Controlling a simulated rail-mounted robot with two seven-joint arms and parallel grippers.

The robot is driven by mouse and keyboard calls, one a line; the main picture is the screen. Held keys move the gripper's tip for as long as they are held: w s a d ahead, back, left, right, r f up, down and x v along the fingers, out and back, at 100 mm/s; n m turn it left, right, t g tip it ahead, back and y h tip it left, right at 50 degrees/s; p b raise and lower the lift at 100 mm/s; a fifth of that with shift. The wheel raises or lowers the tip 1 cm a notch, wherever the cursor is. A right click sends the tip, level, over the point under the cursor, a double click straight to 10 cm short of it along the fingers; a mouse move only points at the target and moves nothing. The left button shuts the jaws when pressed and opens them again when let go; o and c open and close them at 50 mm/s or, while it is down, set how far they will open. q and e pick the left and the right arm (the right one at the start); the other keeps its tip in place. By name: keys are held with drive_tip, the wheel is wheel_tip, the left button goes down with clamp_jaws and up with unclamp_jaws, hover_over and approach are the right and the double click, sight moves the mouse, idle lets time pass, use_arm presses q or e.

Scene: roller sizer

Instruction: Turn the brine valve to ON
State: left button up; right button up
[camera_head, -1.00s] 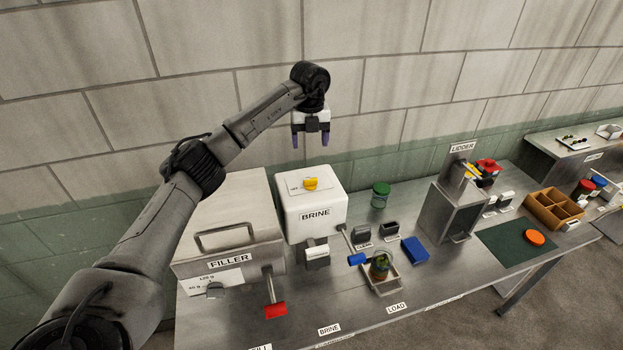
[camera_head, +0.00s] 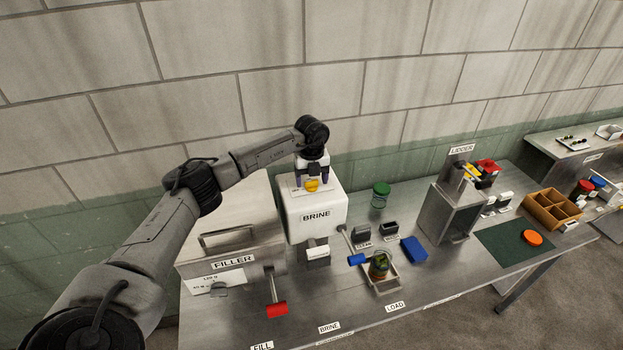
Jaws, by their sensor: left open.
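The brine machine (camera_head: 313,217) is a white box labelled BRINE, standing on the metal bench beside the filler. Its yellow valve knob (camera_head: 312,185) is on top of the box. My left gripper (camera_head: 312,180) is open and points down at the knob, with one dark finger on each side of it. I cannot tell whether the fingers touch the knob. The marking beside the knob is partly hidden and too small to read. My right gripper is not in view.
The filler (camera_head: 230,240) with a red-handled lever (camera_head: 276,308) stands left of the brine box. A blue-handled lever (camera_head: 356,259), an open jar (camera_head: 379,266) on a tray and a green-lidded jar (camera_head: 381,194) are to the right. The lidder (camera_head: 452,210) stands farther right.

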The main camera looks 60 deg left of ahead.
use_arm(q)
drive_tip(key=shift+f, duration=0.45)
drive_tip(key=shift+c, duration=0.3)
drive_tip(key=c, duration=0.9)
drive_tip(key=shift+o, duration=0.2)
